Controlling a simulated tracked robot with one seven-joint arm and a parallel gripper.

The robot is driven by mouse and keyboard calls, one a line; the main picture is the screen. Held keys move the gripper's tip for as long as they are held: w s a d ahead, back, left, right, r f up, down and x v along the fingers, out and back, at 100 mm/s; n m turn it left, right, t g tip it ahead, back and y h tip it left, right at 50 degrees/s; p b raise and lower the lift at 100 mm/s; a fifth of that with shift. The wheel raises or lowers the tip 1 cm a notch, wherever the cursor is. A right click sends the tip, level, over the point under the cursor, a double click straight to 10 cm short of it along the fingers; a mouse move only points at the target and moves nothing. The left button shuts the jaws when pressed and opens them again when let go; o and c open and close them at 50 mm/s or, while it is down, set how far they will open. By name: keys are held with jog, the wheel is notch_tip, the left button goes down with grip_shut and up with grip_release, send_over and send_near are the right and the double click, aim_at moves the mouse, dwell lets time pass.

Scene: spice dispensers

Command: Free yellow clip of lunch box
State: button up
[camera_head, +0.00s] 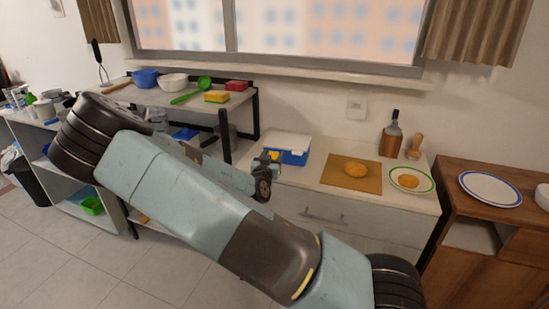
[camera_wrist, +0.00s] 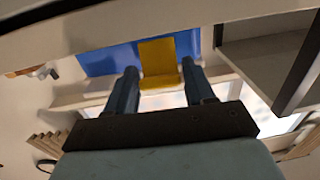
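The lunch box (camera_head: 293,157) has a blue body and a white lid, and it stands on the white counter near the shelf. Its yellow clip (camera_head: 273,155) is on the side facing my arm. In the wrist view the yellow clip (camera_wrist: 158,58) lies against the blue wall (camera_wrist: 112,60) of the box. My gripper (camera_wrist: 159,68) is open, with one finger on each side of the clip and small gaps showing. I cannot tell how far the fingertips are from the box in depth. My arm partly covers the counter front in the head view.
A cutting board (camera_head: 338,180) with an orange-yellow food item lies right of the box. The black-framed shelf (camera_head: 226,130) stands close on the left. A white drawer (camera_head: 325,217) is below the counter.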

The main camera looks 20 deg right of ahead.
jog(key=c, duration=0.7)
jog(key=shift+o, duration=0.2)
jog(key=shift+s+a+f+t+h, duration=0.2)
jog(key=shift+f+t+h, duration=0.3)
jog(key=shift+t, duration=0.45)
jog(key=shift+s+a+f+t+h, duration=0.15)
jog(key=shift+f+t+h, duration=0.2)
jog(key=shift+t+h, duration=0.45)
jog(key=shift+d, duration=0.1)
jog(key=o, duration=1)
jog(key=v, duration=1.4)
jog(key=shift+d, duration=0.15)
